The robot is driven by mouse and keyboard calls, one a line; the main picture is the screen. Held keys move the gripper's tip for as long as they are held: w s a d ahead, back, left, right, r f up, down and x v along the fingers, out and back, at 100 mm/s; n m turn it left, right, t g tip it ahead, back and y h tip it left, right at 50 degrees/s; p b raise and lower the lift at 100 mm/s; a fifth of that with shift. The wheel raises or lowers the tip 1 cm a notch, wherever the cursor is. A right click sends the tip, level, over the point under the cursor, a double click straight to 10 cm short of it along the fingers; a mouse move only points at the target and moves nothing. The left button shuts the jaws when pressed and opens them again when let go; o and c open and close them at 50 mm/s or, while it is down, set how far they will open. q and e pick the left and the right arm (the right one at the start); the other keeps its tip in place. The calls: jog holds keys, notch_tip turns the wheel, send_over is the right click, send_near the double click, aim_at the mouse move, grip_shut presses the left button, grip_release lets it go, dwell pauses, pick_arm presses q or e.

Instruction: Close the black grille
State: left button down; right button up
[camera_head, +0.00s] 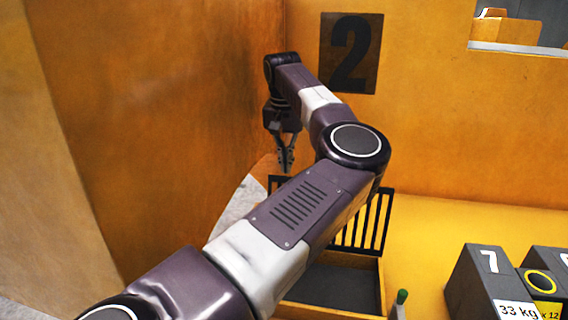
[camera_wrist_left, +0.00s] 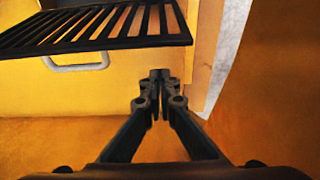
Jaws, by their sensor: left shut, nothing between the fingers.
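The black grille (camera_head: 366,224) stands raised at the back of an orange box (camera_head: 385,290) with a dark inside. My left arm crosses in front of the grille and hides much of it. The grille also shows in the left wrist view (camera_wrist_left: 122,26), at the upper left, as a slatted black panel. My left gripper (camera_head: 286,163) is shut and empty, pointing down just beyond the grille's left end. In the left wrist view its fingertips (camera_wrist_left: 160,75) meet just below the grille's right end, with no clear contact. My right gripper is not in view.
Dark castings (camera_head: 487,280) marked 7 and 33 kg stand at the lower right. A small green-topped item (camera_head: 402,297) is beside the box. An orange wall (camera_head: 180,100) rises close on the left. A pale handle (camera_wrist_left: 78,63) shows below the grille.

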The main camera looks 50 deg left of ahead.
pick_arm(q)
jog(key=shift+s+d+r+p, duration=0.15)
jog(key=shift+s+d+p, duration=0.05)
jog(key=shift+s+d, duration=0.3)
jog(key=shift+s+d+r+p, duration=0.15)
jog(key=shift+s+d, duration=0.25)
jog(key=shift+s, duration=0.15)
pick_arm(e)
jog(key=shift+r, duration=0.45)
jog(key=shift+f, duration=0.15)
